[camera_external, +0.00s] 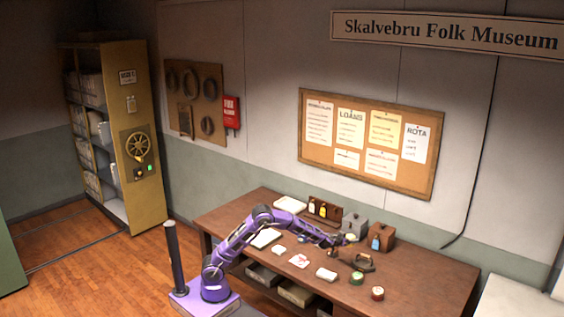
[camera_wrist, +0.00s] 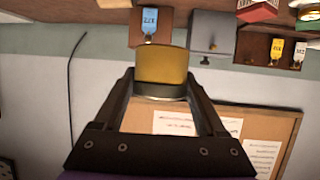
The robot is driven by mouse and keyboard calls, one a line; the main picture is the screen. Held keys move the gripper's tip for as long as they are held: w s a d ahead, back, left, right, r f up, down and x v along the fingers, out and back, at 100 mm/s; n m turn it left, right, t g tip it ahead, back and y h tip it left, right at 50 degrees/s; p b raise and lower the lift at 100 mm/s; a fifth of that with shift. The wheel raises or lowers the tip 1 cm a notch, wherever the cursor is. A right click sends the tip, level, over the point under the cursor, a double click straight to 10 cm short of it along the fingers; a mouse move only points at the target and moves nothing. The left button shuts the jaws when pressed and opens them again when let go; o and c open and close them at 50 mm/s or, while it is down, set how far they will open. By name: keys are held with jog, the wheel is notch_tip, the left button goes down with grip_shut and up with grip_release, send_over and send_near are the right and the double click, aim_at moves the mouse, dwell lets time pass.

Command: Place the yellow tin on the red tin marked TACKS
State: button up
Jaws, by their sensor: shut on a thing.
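The yellow tin (camera_wrist: 162,68) is between the two fingers of my gripper (camera_wrist: 163,86) in the wrist view, with a dark band at its lower edge in that view. My gripper (camera_external: 342,241) is shut on it, above the back part of the workbench in the external view. The tin is small there (camera_external: 351,237). A small round reddish tin (camera_external: 377,293) with a pale top stands near the bench's front right edge, apart from my gripper. Its lettering is too small to read, so I cannot confirm TACKS.
A grey box (camera_external: 354,225), a brown box with a blue tag (camera_external: 381,236) and a key rack (camera_external: 325,209) line the bench's back. A dark iron-like object (camera_external: 362,262) and a green tin (camera_external: 357,279) lie between my gripper and the reddish tin. The bench's right end is clear.

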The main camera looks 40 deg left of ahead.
jog(key=s+d+r+h+p, duration=0.1)
jog(key=s+d, duration=0.1)
jog(key=d, duration=0.5)
jog(key=s+d+p, duration=0.1)
jog(key=s+d, duration=0.2)
jog(key=d, duration=0.4)
jog(key=m, duration=0.2)
send_over(378, 291)
notch_tip(378, 291, down, 5)
jog(key=shift+n+h, duration=0.3)
jog(key=shift+w+a+f+b, duration=0.1)
jog(key=shift+f+b, duration=0.2)
jog(key=shift+f, duration=1.15)
jog(key=shift+w+f+b, duration=0.1)
jog(key=shift+f+b, duration=0.2)
jog(key=shift+f, duration=1.15)
jog(key=shift+f, duration=0.15)
jog(key=o, duration=1.4)
jog(key=v, duration=1.2)
jog(key=shift+a+r, duration=0.15)
jog(key=shift+r, duration=0.05)
